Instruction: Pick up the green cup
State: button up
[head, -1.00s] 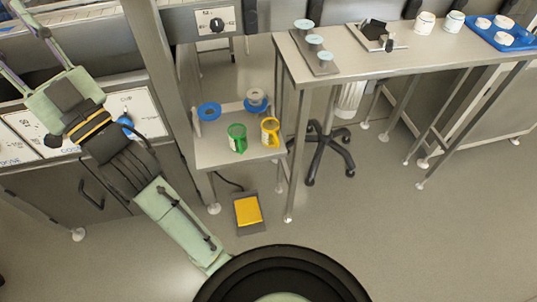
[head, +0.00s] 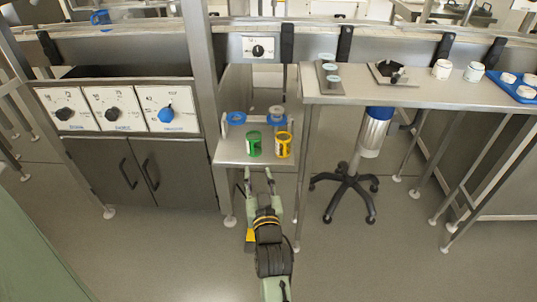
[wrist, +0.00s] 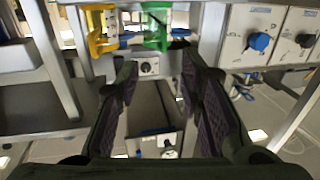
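The green cup (head: 253,145) stands upright on the small metal side table (head: 228,158). It also shows in the wrist view at the top (wrist: 155,28), beyond the fingertips. The yellow cup (head: 283,147) stands just to its right; in the wrist view it is on the left (wrist: 97,30). My gripper (head: 259,178) is in front of the small table, pointing toward the green cup and apart from it. In the wrist view, the two fingers of my gripper (wrist: 158,72) are spread with nothing between them.
Blue-ringed rolls (head: 236,118) sit behind the cups. A longer bench (head: 400,94) with jars and a blue tray (head: 518,92) is at the right. A wheeled stool base (head: 345,190) stands below it.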

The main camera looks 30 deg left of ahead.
aim_at(253, 152)
jog(key=p+x, duration=0.1)
jog(key=x, duration=0.4)
jog(key=p+x, duration=0.1)
jog(key=x, duration=0.4)
jog(key=shift+w+a+r+p, duration=0.2)
jog(key=shift+a+p, duration=0.1)
jog(key=shift+a, duration=0.1)
jog(key=shift+c, duration=0.2)
grip_shut()
